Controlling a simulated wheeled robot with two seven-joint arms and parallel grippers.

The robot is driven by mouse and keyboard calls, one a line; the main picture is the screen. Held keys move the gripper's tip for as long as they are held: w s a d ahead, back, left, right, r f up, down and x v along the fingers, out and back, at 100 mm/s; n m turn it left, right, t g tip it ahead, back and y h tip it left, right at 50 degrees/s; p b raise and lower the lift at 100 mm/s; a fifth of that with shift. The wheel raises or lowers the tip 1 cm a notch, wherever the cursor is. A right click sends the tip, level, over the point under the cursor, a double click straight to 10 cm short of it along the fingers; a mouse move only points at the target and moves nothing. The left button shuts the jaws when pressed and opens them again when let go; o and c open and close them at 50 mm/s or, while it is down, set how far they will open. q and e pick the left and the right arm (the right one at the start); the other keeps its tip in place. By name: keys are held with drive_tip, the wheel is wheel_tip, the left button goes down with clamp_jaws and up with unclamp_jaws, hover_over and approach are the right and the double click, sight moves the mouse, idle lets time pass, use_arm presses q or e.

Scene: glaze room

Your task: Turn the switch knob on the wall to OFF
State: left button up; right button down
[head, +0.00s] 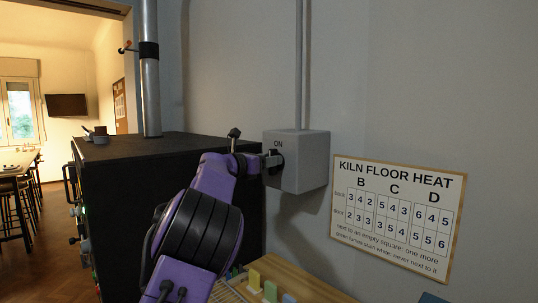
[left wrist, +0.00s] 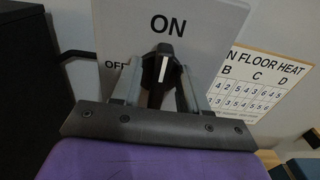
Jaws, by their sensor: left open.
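The grey switch box (head: 308,165) is fixed to the wall, with ON printed above its black knob (head: 276,161). In the left wrist view the knob (left wrist: 160,68) has a white pointer line, close to upright and toward the ON label (left wrist: 168,25). The OFF label (left wrist: 116,65) is left of the knob, partly covered by a finger. My left gripper (head: 268,161) is at the box front. In the left wrist view its open fingers (left wrist: 159,82) stand on either side of the knob; I cannot tell whether they touch it. My right gripper is not in view.
A black kiln-like cabinet (head: 165,190) with a metal flue (head: 150,80) stands left of the box. A conduit (head: 299,65) runs up from the box. A heat chart (head: 398,215) hangs to the right. A wooden board with coloured blocks (head: 305,280) is below.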

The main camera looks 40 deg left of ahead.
use_arm(q)
clamp_jaws()
drive_tip(key=shift+s, duration=0.1)
drive_tip(key=shift+n, duration=0.3)
drive_tip(key=shift+a+f+n+p, duration=0.2)
drive_tip(key=shift+n+p, duration=0.8)
drive_tip(key=shift+n, duration=1.85)
drive_tip(key=shift+a+f+n+p, duration=0.15)
drive_tip(key=shift+n+p, duration=0.85)
drive_tip(key=shift+n, duration=1.9)
drive_tip(key=shift+a+f+n+p, duration=0.2)
drive_tip(key=shift+n+p, duration=0.8)
drive_tip(key=shift+n, duration=1.85)
drive_tip(key=shift+r, duration=0.1)
